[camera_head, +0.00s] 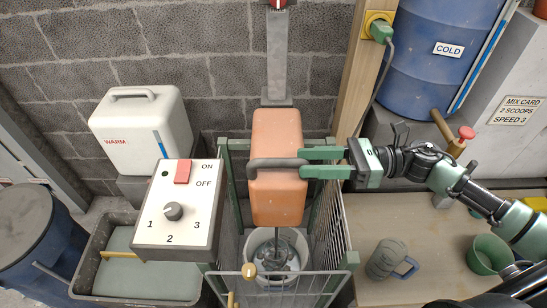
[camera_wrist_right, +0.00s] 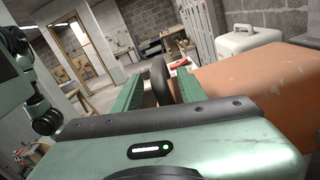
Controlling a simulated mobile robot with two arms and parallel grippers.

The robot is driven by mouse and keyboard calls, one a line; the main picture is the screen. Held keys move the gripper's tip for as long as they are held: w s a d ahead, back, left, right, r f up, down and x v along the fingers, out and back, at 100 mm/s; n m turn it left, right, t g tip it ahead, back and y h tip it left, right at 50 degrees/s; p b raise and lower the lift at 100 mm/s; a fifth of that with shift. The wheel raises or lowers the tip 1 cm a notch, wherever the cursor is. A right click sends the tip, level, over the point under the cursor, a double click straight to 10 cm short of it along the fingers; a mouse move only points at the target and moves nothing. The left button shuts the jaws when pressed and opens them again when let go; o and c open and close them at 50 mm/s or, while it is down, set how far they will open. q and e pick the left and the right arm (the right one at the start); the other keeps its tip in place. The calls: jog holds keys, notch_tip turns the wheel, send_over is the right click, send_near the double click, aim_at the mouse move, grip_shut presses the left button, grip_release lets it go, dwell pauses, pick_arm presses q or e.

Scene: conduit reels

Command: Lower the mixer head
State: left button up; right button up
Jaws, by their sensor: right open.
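The orange mixer head (camera_head: 277,135) hangs on a grey vertical column (camera_head: 277,60). A dark handle (camera_head: 262,164) runs across its front; it also shows in the wrist view (camera_wrist_right: 160,78). The whisk below reaches down into a white bucket (camera_head: 255,240), partly hidden by the wire guard. My right gripper (camera_head: 301,163) comes in from the right, with its green fingers open. One finger is on each side of the handle's right end, which stands between them in the wrist view; I cannot tell whether they touch it. My left gripper is not in view.
A control box (camera_head: 178,225) with dial and red switch stands left of the mixer. A wire guard (camera_head: 310,285) stands in front.

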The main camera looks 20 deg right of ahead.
aim_at(282, 159)
jog(key=p+x, duration=0.1)
jog(key=x, duration=0.1)
jog(key=p+x, duration=0.1)
jog(key=x, duration=0.1)
jog(key=p+x, duration=0.1)
jog(key=x, duration=0.1)
jog(key=shift+a+r, duration=0.15)
jog(key=shift+r, duration=0.1)
jog(key=shift+w+a+f, duration=0.1)
jog(key=shift+a+f, duration=0.05)
jog(key=shift+a, duration=0.45)
grip_shut()
dwell(0.6)
